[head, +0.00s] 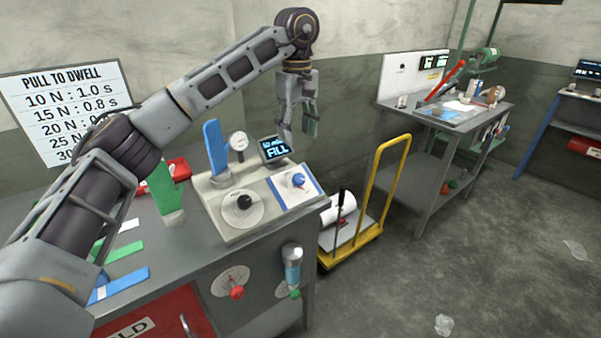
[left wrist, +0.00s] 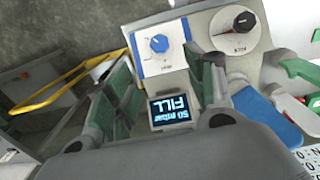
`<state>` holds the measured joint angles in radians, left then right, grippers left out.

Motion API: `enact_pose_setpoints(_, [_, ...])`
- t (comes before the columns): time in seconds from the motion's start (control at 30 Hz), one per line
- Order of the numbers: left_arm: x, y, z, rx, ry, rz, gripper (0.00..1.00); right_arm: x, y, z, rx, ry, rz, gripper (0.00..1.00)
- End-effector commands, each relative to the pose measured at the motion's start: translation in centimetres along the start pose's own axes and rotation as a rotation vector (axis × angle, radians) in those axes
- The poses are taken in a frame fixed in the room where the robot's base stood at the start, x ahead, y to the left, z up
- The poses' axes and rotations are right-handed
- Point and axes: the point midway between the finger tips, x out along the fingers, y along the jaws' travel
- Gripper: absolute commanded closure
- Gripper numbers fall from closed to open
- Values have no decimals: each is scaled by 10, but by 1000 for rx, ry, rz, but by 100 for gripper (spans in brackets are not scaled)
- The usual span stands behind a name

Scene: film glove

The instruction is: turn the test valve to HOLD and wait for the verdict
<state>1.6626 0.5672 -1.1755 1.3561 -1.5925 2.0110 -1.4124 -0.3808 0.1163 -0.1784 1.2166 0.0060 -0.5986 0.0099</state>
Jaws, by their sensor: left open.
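The grey test unit (head: 232,229) stands on the left bench. It has a black knob (head: 244,202) on a round dial and a blue knob (head: 298,180) on a white, blue-edged plate. I cannot tell from the small lettering which is the test valve. A small screen (head: 277,149) reads FILL. A blue glove (head: 215,148) stands upright on the unit beside a round gauge (head: 238,141). My left gripper (head: 298,131) is open and empty, above the screen. In the left wrist view, the blue knob (left wrist: 159,43) shows beyond the fingers, apart from them. My right gripper is out of view.
A green glove (head: 163,187) stands left of the unit. A red knob (head: 237,292) and a clear cylinder (head: 292,265) are on the bench front. A yellow-handled cart (head: 385,190) stands to the right, before another bench (head: 440,118).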

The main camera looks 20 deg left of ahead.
Motion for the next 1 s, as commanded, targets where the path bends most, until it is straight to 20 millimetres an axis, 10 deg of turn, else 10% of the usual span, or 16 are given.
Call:
enact_pose_setpoints(0.53, [9,0,1,1,-2,1,46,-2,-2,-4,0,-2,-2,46])
enact_pose_setpoints(1.0, [56,0,1,1,-2,-1,46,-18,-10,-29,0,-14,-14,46])
